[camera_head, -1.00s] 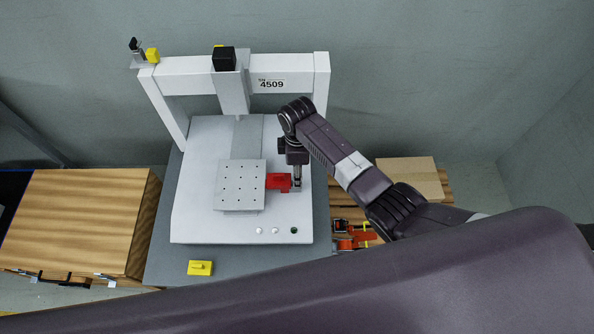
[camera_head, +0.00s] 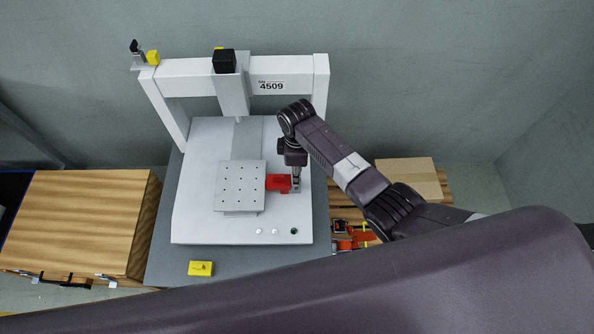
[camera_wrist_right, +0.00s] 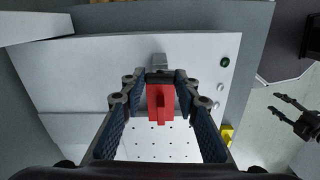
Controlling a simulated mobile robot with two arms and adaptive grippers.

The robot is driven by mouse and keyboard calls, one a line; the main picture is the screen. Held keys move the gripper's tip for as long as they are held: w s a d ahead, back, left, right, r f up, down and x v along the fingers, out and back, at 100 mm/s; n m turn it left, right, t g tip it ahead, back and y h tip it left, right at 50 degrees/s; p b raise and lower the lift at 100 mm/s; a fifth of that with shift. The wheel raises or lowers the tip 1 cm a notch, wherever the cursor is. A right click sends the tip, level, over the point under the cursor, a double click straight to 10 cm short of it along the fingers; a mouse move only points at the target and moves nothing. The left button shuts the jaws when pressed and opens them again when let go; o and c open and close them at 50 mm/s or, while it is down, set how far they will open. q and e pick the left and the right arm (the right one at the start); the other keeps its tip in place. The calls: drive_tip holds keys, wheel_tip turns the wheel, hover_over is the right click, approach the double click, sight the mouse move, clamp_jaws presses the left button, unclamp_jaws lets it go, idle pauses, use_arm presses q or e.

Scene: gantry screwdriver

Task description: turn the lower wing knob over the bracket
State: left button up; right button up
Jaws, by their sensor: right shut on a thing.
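A red wing knob (camera_head: 279,184) sits at the right edge of the drilled metal plate on the white gantry machine. In the right wrist view the red knob (camera_wrist_right: 161,104) shows its raised wing between the fingers. My right gripper (camera_head: 296,186) points down beside the knob's right end; it also shows in the wrist view (camera_wrist_right: 157,86), shut on the red knob. A small grey block (camera_wrist_right: 159,60) lies just beyond the fingertips. The exact contact is partly hidden. My left gripper (camera_wrist_right: 280,104) shows at the right of the wrist view, fingers apart and empty.
The drilled plate (camera_head: 240,180) is bare. A yellow winged piece (camera_head: 201,268) lies on the grey table front, and another yellow piece (camera_head: 153,57) is at the frame's upper left. The gantry frame (camera_head: 180,77) rises behind. A wooden surface (camera_head: 80,215) is left.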

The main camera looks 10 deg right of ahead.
drive_tip(key=m+p, duration=0.2)
drive_tip(key=m, duration=0.1)
drive_tip(key=shift+r, duration=0.25)
drive_tip(key=m+p, duration=0.2)
drive_tip(key=m, duration=0.2)
drive_tip(key=shift+f+m+p, duration=0.1)
drive_tip(key=shift+m+p, duration=0.3)
drive_tip(key=m+p, duration=0.1)
drive_tip(key=m, duration=0.3)
drive_tip(key=m+p, duration=0.1)
drive_tip(key=m, duration=0.4)
drive_tip(key=shift+f, duration=0.1)
drive_tip(key=shift+m, duration=0.3)
drive_tip(key=o, duration=1.1)
drive_tip(key=shift+o, duration=0.2)
